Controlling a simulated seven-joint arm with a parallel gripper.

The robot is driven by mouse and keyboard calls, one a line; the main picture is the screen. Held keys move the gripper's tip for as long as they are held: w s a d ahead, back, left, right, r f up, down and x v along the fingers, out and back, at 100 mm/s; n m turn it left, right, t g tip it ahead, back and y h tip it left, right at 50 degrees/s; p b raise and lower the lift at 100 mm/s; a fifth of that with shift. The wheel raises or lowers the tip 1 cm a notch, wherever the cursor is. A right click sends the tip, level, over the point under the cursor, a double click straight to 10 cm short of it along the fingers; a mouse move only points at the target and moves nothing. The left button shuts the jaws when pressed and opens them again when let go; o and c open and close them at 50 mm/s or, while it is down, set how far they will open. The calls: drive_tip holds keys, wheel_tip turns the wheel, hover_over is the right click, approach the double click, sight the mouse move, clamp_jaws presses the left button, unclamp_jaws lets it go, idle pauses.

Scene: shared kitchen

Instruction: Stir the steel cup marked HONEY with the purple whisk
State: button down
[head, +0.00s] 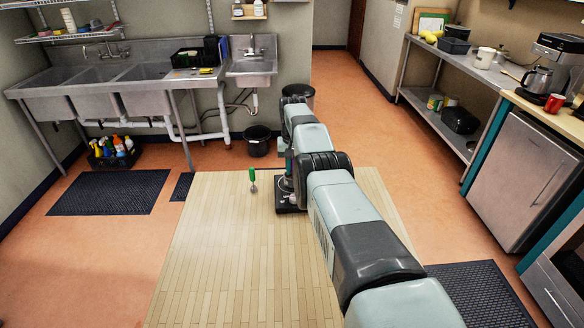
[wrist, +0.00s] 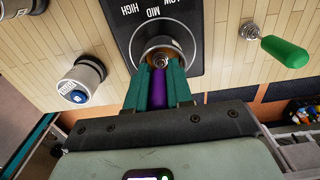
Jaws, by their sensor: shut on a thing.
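My gripper (wrist: 159,74) has its teal fingers shut on the purple handle of the whisk (wrist: 158,94). The whisk's wire end sits at the mouth of a steel cup (wrist: 166,41) in the wrist view; how deep it reaches is hidden. This cup stands on a black plate (wrist: 192,18) marked LOW, MID and HIGH. No marking shows on its visible side. A second cup (wrist: 88,70) stands to the left, with a small label and a blue patch; I cannot read the label. In the head view, my arm hides the cups.
A green-handled whisk (wrist: 284,52) is to the right; it also shows in the head view (head: 252,177). Part of another container (wrist: 18,8) shows at top left. The wooden table (head: 225,265) is clear at its near left. Sinks (head: 150,72) stand beyond.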

drive_tip(key=shift+a, duration=0.4)
drive_tip(key=shift+d, duration=0.1)
drive_tip(key=shift+r, duration=0.15)
drive_tip(key=shift+w+r, duration=0.1)
drive_tip(key=shift+r, duration=3.35)
